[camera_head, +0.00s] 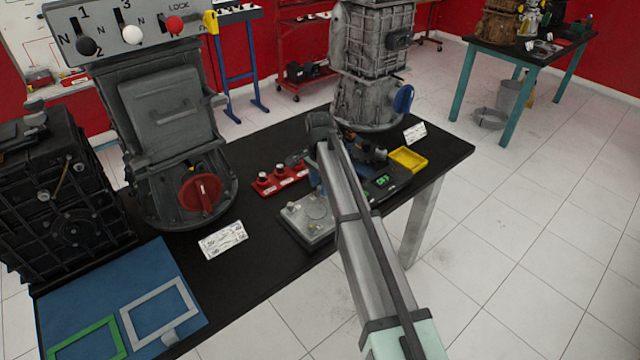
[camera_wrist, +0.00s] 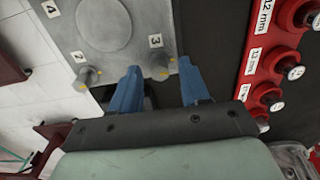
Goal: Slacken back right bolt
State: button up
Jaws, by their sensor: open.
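A grey metal plate with a round raised disc (camera_wrist: 103,22) carries bolts beside small number labels. The plate also shows on the black table in the head view (camera_head: 297,225). In the wrist view one bolt (camera_wrist: 89,77) stands by the label 2, another bolt (camera_wrist: 161,67) by the label 3. My gripper (camera_wrist: 158,64) is open, with its two blue fingers apart. The bolt by the label 3 shows in the gap between the fingertips; I cannot tell whether they touch it. Which bolt is the back right one is not marked. In the head view my arm hides part of the plate.
A red socket holder (camera_wrist: 265,65) with size labels such as 12 mm stands close to the right finger. A yellow tray (camera_head: 408,159) and a large grey gearbox (camera_head: 372,65) stand behind. Another gearbox (camera_head: 165,120) with a red handle stands left.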

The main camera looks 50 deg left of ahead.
grip_shut()
dwell(0.5)
